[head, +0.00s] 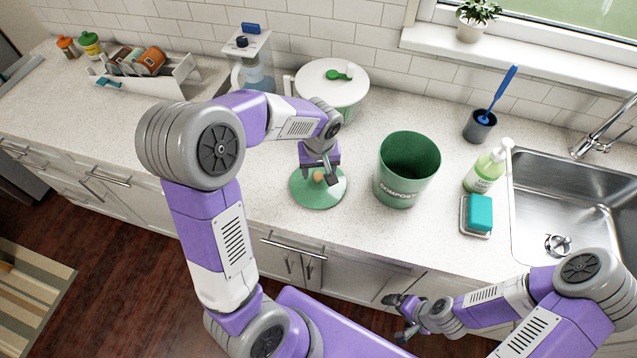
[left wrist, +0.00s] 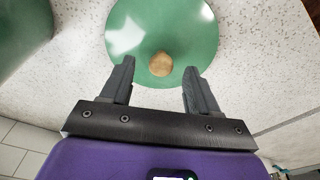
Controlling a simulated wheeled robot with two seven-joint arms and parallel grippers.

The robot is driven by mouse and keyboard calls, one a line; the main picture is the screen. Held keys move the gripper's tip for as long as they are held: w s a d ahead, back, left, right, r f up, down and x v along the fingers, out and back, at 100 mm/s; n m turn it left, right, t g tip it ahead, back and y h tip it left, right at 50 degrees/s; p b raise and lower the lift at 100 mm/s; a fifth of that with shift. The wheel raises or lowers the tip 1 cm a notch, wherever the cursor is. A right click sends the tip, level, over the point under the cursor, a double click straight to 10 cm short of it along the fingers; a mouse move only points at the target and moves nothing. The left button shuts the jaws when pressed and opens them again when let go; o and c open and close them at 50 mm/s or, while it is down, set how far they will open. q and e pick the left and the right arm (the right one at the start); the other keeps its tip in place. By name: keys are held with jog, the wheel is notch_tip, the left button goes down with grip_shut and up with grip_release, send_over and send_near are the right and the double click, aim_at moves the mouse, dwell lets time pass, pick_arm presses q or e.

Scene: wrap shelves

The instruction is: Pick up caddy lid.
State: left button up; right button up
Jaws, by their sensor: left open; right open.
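The caddy lid (head: 318,196) is a round green disc with a wooden knob (head: 318,177), lying on the counter left of the green compost caddy (head: 395,186). In the left wrist view the lid (left wrist: 198,38) shows with its round knob (left wrist: 160,64) between and just beyond the fingertips. My left gripper (head: 323,178) is open over the lid, with nothing between its fingers; it also shows in the left wrist view (left wrist: 159,82). Whether it touches the lid, I cannot tell. My right gripper (head: 398,318) is open and empty in front of the counter, away from the lid.
A white-topped round container (head: 332,84) with a green scoop stands behind the lid. A soap bottle (head: 487,167), a teal sponge (head: 479,212) and the sink (head: 570,200) are to the right. The counter left of the lid is clear.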

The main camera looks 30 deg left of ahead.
pick_arm(q)
jog(key=shift+a+f, duration=0.1)
jog(key=shift+f, duration=0.7)
jog(key=shift+c, duration=0.3)
grip_shut()
jog(key=shift+w, duration=0.1)
